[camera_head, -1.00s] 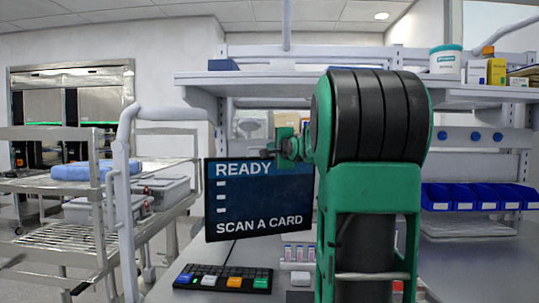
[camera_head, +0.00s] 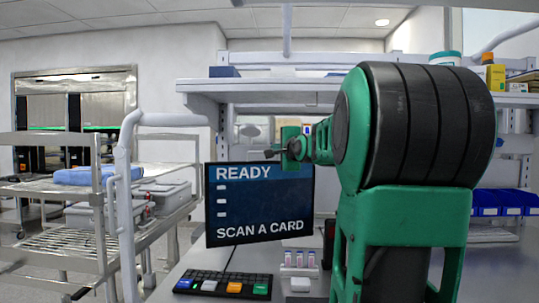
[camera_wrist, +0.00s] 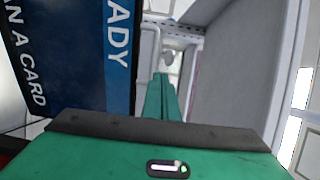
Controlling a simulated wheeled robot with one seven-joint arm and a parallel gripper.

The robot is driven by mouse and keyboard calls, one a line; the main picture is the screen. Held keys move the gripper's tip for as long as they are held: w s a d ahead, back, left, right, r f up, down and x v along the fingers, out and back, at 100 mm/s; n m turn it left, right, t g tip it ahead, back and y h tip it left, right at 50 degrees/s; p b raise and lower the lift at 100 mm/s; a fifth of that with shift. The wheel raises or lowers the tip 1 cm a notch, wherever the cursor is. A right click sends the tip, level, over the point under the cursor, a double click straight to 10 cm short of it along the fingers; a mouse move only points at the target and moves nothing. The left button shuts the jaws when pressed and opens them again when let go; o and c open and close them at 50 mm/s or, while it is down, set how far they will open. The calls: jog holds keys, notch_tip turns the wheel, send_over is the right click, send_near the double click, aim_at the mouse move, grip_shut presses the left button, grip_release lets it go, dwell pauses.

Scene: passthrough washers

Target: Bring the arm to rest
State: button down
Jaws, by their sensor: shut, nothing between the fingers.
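My arm, green with black ribbed joint covers, fills the right of the head view, bent up in front of the bench. My gripper (camera_head: 272,153) is raised in front of the top of the monitor (camera_head: 258,215) and points left. It appears small and partly edge-on there. In the wrist view the green fingers (camera_wrist: 163,95) lie together with nothing between them. The monitor also shows at the left of the wrist view (camera_wrist: 65,50); its screen reads "READY" and "SCAN A CARD".
A keyboard (camera_head: 222,283) and a small rack of vials (camera_head: 299,262) stand on the bench. A shelf (camera_head: 270,85) runs above. Blue bins (camera_head: 500,203) are at the right. A metal cart (camera_head: 60,205) with grey boxes and a blue bundle stands at the left.

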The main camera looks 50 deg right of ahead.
jog(key=r+v, duration=0.1)
jog(key=v, duration=0.5)
jog(key=shift+s+a, duration=0.15)
jog(key=shift+s, duration=0.15)
jog(key=shift+r, duration=0.1)
jog(key=s+a+f+n+g+y, duration=0.1)
jog(key=s+a+f+n+g, duration=0.2)
jog(key=f, duration=0.5)
jog(key=s+a+f+n+g+y, duration=0.15)
jog(key=a+f, duration=0.25)
jog(key=f, duration=0.4)
jog(key=s+a+f+n+g+y, duration=0.1)
jog(key=a+f+n+g+y, duration=0.2)
jog(key=f, duration=0.5)
jog(key=s+a+f+n+g+y, duration=0.1)
jog(key=s+a+f+n+g, duration=0.3)
jog(key=s+a+f, duration=0.3)
jog(key=s+a+f+n+g+y, duration=0.1)
jog(key=s+a+f+n+g, duration=0.3)
jog(key=s+a+f, duration=0.3)
jog(key=s+f+n, duration=0.1)
jog(key=s+f, duration=0.2)
jog(key=s, duration=0.4)
jog(key=shift+a+f, duration=0.25)
jog(key=shift+n+y, duration=0.25)
